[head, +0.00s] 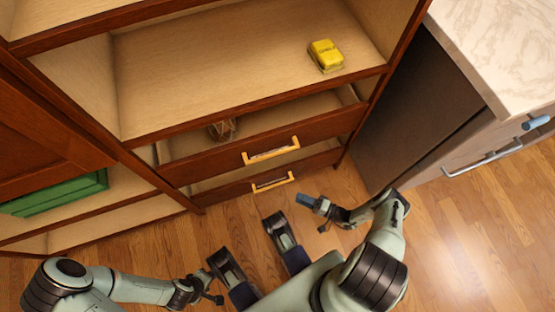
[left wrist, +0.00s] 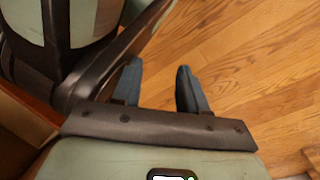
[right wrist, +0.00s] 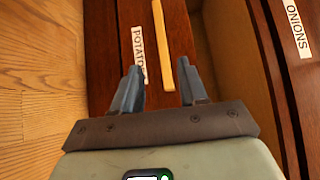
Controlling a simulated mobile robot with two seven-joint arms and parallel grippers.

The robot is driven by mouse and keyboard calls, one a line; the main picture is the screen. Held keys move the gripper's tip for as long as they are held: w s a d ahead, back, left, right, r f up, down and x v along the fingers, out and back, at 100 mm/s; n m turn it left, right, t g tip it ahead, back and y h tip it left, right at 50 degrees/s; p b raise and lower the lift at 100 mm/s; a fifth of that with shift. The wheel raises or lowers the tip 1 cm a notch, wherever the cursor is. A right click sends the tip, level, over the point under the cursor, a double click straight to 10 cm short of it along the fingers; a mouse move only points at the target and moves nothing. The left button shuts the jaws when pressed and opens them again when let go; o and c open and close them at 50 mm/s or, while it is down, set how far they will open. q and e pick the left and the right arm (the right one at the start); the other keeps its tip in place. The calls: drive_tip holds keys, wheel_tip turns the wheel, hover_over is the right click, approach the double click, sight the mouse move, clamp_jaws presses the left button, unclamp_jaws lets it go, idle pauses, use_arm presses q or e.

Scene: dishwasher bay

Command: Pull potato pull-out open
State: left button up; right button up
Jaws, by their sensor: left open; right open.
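The potato pull-out is the lower drawer front (head: 228,190), of dark red wood with a yellow bar handle (head: 273,182). A light-wood strip shows behind its front, so it looks at least partly out. In the right wrist view its label (right wrist: 138,52) reads "POTATO", its end covered by a finger, and the handle (right wrist: 163,50) lies ahead between the fingertips. My right gripper (head: 313,212) is open and empty, just right of that handle and apart from it; it also shows in the right wrist view (right wrist: 158,75). My left gripper (head: 213,292) is open and empty over the floor, low in the picture.
The upper drawer (head: 320,128), labelled "ONIONS" (right wrist: 298,28), stands out with a brown object (head: 223,129) inside. A yellow toy-car-like object (head: 326,55) sits on the shelf above. A green box (head: 55,195) is at left. A counter (head: 500,45) stands right. The floor right is clear.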

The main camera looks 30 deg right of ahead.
sight(274, 186)
use_arm(q)
drive_tip(key=shift+g, duration=0.8)
drive_tip(key=shift+s+a+f+b, duration=0.1)
drive_tip(key=shift+s+f+b, duration=0.3)
drive_tip(key=shift+s, duration=0.45)
drive_tip(key=shift+s+a+f+b, duration=0.1)
drive_tip(key=shift+s+f+b, duration=0.3)
drive_tip(key=shift+s, duration=0.45)
drive_tip(key=shift+s+a+f+b, duration=0.1)
drive_tip(key=shift+s+f+b, duration=0.3)
drive_tip(key=shift+s, duration=0.45)
use_arm(e)
drive_tip(key=shift+d+x, duration=0.1)
drive_tip(key=shift+x, duration=3.2)
drive_tip(key=shift+d+x, duration=0.15)
drive_tip(key=shift+x, duration=3.15)
drive_tip(key=shift+w+r, duration=0.1)
drive_tip(key=shift+r, duration=0.05)
clamp_jaws()
